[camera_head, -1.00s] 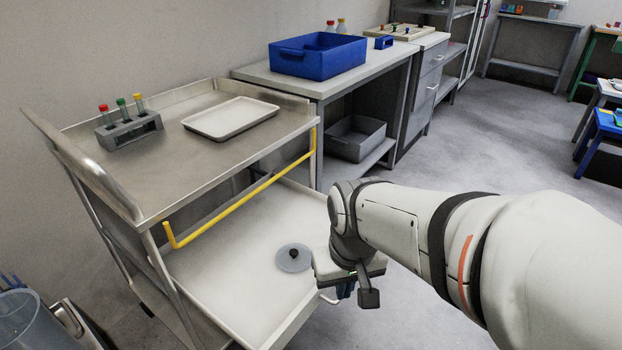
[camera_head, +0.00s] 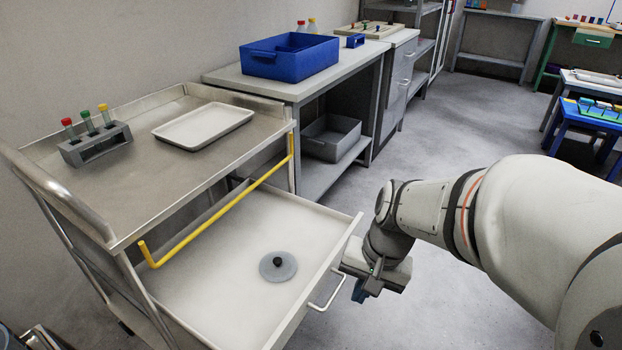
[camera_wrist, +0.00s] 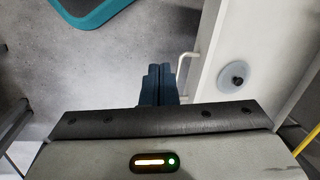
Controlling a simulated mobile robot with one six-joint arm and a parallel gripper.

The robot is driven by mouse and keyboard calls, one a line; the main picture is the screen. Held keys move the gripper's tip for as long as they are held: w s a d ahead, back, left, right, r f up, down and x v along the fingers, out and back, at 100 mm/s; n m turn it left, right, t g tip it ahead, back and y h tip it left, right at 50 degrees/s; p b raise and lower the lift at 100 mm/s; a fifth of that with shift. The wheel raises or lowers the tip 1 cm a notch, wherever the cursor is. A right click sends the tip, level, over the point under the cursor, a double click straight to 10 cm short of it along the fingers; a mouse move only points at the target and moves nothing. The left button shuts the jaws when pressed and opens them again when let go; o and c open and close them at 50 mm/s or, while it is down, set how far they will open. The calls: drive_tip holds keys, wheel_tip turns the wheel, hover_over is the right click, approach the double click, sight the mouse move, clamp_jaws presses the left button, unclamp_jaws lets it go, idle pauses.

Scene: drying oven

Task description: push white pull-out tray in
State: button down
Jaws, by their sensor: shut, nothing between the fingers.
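The white pull-out tray (camera_head: 225,290) is drawn out from under the top of a metal trolley, toward the front right. A grey disc with a black knob (camera_head: 278,267) lies on it; the disc also shows in the wrist view (camera_wrist: 236,77). A metal handle (camera_head: 327,291) is on the tray's front face. My gripper (camera_head: 359,291) is just outside that front face, right of the handle in the head view. In the wrist view its dark blue fingers (camera_wrist: 158,84) are shut and empty, beside the handle (camera_wrist: 184,72). I cannot tell whether they touch it.
A yellow bar (camera_head: 215,217) runs along the trolley top's front edge. The top holds a test tube rack (camera_head: 95,146) and a shallow white tray (camera_head: 203,126). A bench with a blue bin (camera_head: 289,56) stands behind. Floor (camera_head: 420,150) beyond my arm is clear.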

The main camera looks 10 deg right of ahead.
drive_tip(key=w+d+f+m+t+y, duration=0.55)
drive_tip(key=w+d+m, duration=0.4)
drive_tip(key=m, duration=1.05)
drive_tip(key=shift+h, duration=0.35)
drive_tip(key=b+x, duration=0.1)
drive_tip(key=x, duration=0.3)
drive_tip(key=b+x, duration=0.1)
drive_tip(key=x, duration=0.3)
drive_tip(key=a+r+b+x, duration=0.1)
drive_tip(key=b+x, duration=0.1)
drive_tip(key=x, duration=0.2)
drive_tip(key=shift+w+a+f, duration=0.15)
drive_tip(key=shift+w+f, duration=0.05)
drive_tip(key=shift+w, duration=0.15)
drive_tip(key=shift+w+a, duration=0.4)
drive_tip(key=shift+a, duration=0.1)
drive_tip(key=shift+r, duration=0.1)
